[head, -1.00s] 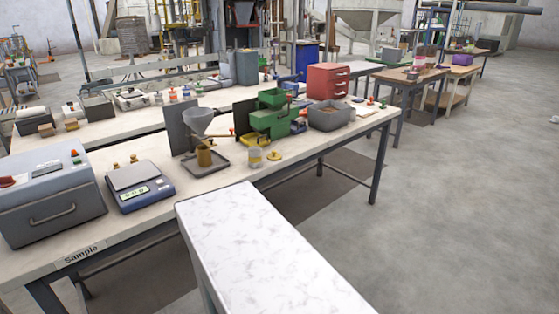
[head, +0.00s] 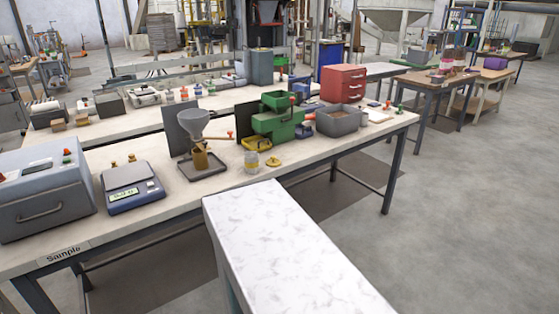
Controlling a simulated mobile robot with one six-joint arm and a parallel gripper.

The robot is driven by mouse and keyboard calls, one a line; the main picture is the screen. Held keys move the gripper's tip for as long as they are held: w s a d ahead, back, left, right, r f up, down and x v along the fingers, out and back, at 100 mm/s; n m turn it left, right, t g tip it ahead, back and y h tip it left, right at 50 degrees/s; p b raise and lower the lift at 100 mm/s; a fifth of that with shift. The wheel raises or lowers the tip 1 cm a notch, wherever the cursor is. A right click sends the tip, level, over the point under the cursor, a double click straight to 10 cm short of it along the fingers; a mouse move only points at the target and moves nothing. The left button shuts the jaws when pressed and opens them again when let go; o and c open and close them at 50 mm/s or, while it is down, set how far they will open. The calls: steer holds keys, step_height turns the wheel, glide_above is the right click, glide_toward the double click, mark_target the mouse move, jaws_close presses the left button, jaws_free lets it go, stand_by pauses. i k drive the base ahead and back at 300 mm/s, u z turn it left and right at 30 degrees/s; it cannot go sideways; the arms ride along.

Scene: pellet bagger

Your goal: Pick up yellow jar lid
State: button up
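The yellow jar lid (head: 274,160) lies on the pale bench (head: 228,176) near its front edge. It is small in the head view, with a raised part on top. A clear jar (head: 251,163) with a pale label stands just left of it, and a small gap shows between them. My gripper is not in view, so its distance from the lid and its state do not show.
Behind the lid stands a green machine (head: 277,118) with a yellow tray (head: 257,144). A funnel stand (head: 196,128) and scale (head: 131,186) are left; a grey bin (head: 339,120) is right. A white marbled top (head: 290,250) fills the foreground. Open floor (head: 470,220) lies right.

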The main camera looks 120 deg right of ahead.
mark_target(274, 162)
steer(key=z, duration=0.15)
steer(key=k, duration=2.75)
steer(key=z, duration=0.85)
